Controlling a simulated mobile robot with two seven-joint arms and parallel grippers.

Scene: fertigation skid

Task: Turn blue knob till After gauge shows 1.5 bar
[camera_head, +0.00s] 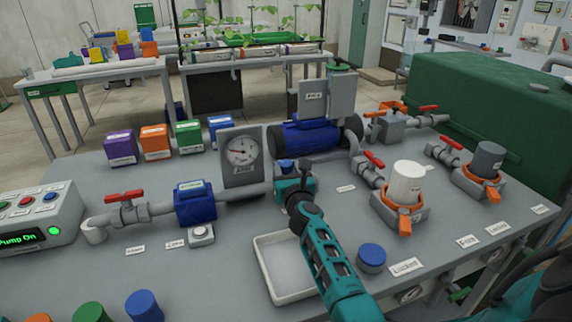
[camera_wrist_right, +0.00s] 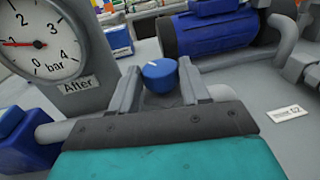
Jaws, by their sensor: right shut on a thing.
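The blue knob (camera_wrist_right: 160,76) sits between the two grey fingers of my right gripper (camera_wrist_right: 163,92) in the right wrist view. The fingers are shut on its sides, and a pale mark shows on its top. In the head view the knob (camera_head: 286,164) is a small blue patch behind my right gripper (camera_head: 291,174), which hides its lower part. The After gauge (camera_head: 241,151) stands just left of the knob. In the wrist view the gauge (camera_wrist_right: 40,40) is cut at the left edge; its red needle points left, about at the 1 mark. My left gripper is out of view.
A white tray (camera_head: 266,287) lies beneath my right arm. A blue filter-like body (camera_head: 195,203) and red-handled valve (camera_head: 124,197) are on the left pipe. A blue motor (camera_head: 312,135) stands behind the knob. The pump box (camera_head: 35,218) shows "Pump On".

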